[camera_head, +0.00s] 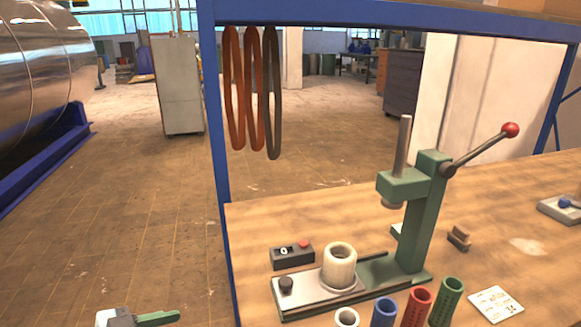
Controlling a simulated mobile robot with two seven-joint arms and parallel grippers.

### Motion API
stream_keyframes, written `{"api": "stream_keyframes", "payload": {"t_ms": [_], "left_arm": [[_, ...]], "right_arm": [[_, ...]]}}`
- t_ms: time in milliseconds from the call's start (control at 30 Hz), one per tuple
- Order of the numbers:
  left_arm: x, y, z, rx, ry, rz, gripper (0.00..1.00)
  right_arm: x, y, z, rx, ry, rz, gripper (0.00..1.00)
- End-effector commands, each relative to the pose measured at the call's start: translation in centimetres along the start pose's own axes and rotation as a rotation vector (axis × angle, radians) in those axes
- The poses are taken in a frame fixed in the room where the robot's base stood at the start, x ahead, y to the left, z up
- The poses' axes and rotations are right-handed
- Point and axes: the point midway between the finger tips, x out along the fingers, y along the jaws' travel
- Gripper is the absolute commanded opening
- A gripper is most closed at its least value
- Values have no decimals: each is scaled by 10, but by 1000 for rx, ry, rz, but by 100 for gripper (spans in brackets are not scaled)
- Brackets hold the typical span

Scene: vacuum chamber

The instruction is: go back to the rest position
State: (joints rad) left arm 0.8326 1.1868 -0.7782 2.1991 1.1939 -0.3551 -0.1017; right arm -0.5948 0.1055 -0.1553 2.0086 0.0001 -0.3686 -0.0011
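My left gripper (158,317) shows only in part at the bottom left edge, as a pale body with one green finger pointing right. It is over the floor, left of the workbench (255,225) and apart from it. The rest of it is cut off by the frame, so I cannot tell whether it is open or holds anything. My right gripper is not in view.
On the bench stand a green arbor press (425,215) with a red-knobbed lever, a pale cylinder (339,265) on its base, a small black box (292,256) and several coloured tubes (417,306). Rings (253,90) hang from the blue frame (214,120). The left floor is clear.

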Motion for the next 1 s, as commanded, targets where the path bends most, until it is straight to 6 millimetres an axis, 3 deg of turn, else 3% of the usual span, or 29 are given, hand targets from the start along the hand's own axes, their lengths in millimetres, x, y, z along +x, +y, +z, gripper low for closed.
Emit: {"api": "stream_keyframes", "payload": {"t_ms": [367, 567, 767, 1000], "left_arm": [[30, 37, 33, -52, 45, -14, 50], [40, 63, 66, -117, 61, -77, 50], [38, 91, 112, -204, 34, -189, 50], [12, 132, 184, -313, -78, -357, 50]], "right_arm": [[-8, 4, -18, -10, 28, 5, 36], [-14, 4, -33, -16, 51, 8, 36], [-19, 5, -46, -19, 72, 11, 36], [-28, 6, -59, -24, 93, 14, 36]]}}
